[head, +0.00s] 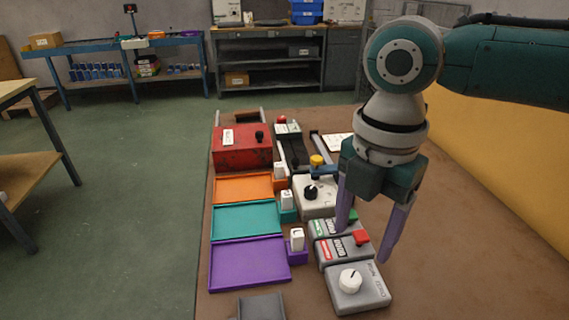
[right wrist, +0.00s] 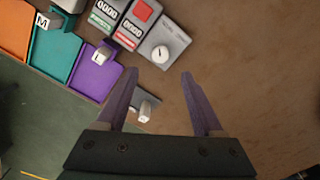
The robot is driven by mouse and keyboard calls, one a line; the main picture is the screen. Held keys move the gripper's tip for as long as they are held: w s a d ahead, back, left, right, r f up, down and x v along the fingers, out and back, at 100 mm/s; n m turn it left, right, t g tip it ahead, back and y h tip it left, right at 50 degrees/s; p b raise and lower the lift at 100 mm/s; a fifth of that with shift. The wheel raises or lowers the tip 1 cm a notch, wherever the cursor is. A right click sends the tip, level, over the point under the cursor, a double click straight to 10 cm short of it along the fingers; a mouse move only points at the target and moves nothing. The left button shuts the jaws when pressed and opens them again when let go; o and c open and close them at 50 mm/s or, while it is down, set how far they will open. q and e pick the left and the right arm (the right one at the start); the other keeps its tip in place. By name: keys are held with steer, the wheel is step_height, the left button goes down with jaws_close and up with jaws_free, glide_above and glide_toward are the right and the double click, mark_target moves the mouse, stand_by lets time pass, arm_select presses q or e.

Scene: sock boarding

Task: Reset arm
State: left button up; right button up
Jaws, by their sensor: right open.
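My right gripper (head: 368,236) comes in from the upper right in the head view, with its two purple fingers pointing down and spread apart. It is open and nothing is between the fingers. It hangs over the right side of the brown table (head: 460,230), by the counter boxes and the grey dial box (head: 358,288). In the right wrist view the open gripper (right wrist: 160,80) shows from behind its fingers, with the dial box (right wrist: 160,50) beyond them. A small grey piece with a pale knob (right wrist: 145,110) shows near its left finger. My left gripper is not in view.
Orange (head: 243,188), teal (head: 246,221) and purple (head: 250,262) trays line the table's left side, with small labelled blocks beside them. A red box (head: 243,147) stands behind. A yellow panel (head: 500,140) rises at the right. The table's right part is bare.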

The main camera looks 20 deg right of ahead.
steer(key=shift+r, duration=0.5)
steer(key=s+a+r+m+t+y+p, duration=0.35)
steer(key=s+a+m+p, duration=0.25)
steer(key=s+a+m, duration=0.45)
steer(key=s+d+r+m+h+p, duration=0.35)
steer(key=s+d+r+m, duration=0.25)
steer(key=d+m, duration=0.3)
step_height(320, 180, up, 37)
steer(key=a+p, duration=0.1)
steer(key=p, duration=3.6)
steer(key=shift+w+a+f, duration=0.2)
steer(key=shift+a, duration=0.2)
steer(key=shift+m, duration=0.25)
